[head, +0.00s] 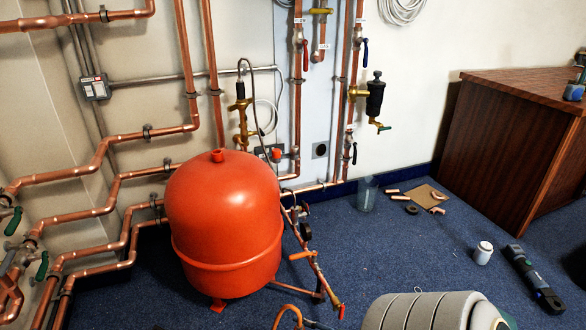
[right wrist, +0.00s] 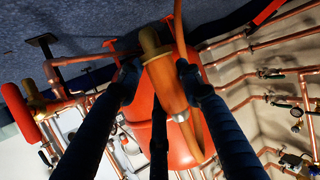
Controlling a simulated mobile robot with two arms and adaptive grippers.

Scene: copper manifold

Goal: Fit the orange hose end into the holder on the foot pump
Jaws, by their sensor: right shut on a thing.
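In the right wrist view my right gripper (right wrist: 158,75) has its dark fingers closed around the orange hose end (right wrist: 170,88). A brass-coloured tip (right wrist: 149,40) sticks out past the fingers. The hose loops beside the fingers. In the head view an orange curve that looks like the hose (head: 288,310) shows at the bottom edge, in front of the red tank (head: 225,215). My right gripper's fingers are not clear there. I cannot make out the foot pump or its holder for certain in either view. My left gripper is out of view.
Copper pipes with valves (head: 305,232) stand right of the tank, and more pipes (head: 110,205) run along the left wall. A clear cup (head: 367,193), a cardboard piece (head: 425,196), a white jar (head: 483,253) and a dark tool (head: 533,278) sit on the blue carpet (head: 400,250).

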